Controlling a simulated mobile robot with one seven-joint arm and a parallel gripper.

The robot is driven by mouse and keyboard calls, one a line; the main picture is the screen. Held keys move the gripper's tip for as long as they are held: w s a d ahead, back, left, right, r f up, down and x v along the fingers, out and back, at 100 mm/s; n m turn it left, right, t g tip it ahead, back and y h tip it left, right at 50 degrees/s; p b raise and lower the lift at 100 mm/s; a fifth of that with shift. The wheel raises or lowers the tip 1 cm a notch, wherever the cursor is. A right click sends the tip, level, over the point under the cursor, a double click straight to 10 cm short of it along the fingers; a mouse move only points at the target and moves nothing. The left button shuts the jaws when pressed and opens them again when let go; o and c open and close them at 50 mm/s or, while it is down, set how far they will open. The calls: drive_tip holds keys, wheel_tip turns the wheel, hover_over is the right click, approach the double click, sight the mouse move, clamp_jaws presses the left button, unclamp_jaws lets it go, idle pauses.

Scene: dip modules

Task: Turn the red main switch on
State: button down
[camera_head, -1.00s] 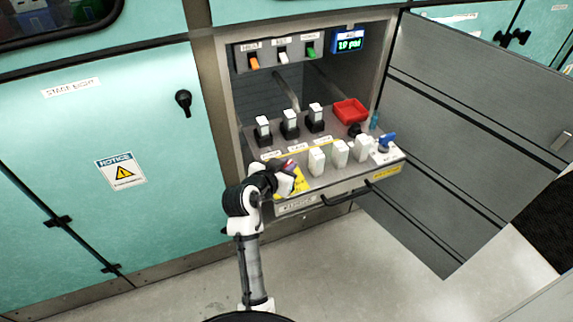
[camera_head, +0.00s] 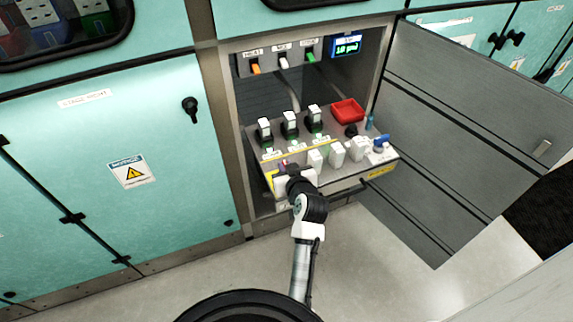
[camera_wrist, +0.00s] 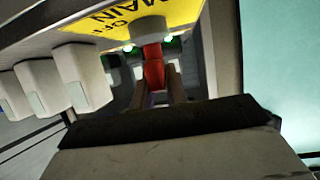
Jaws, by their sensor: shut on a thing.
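The red main switch lever (camera_wrist: 154,66) shows in the wrist view against a yellow plate (camera_wrist: 172,14) marked MAIN and OFF. The two fingers of my gripper (camera_wrist: 157,91) stand on either side of the lever and are shut on it. Small green lights glow beside the lever. In the head view my gripper (camera_head: 286,176) is at the front left corner of the pull-out panel (camera_head: 340,178), and my wrist hides most of the switch. The lever's exact position cannot be told.
Several white blocks (camera_head: 336,158) stand beside the switch, with a blue-handled part (camera_head: 380,142) further right. Black-based modules (camera_head: 290,127) and a red tray (camera_head: 347,111) are behind. An open grey door (camera_head: 450,130) is at the right.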

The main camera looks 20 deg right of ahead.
drive_tip(key=shift+n+y, duration=0.5)
drive_tip(key=shift+y, duration=0.4)
drive_tip(key=c, duration=1.4)
unclamp_jaws()
drive_tip(key=shift+s, duration=0.1)
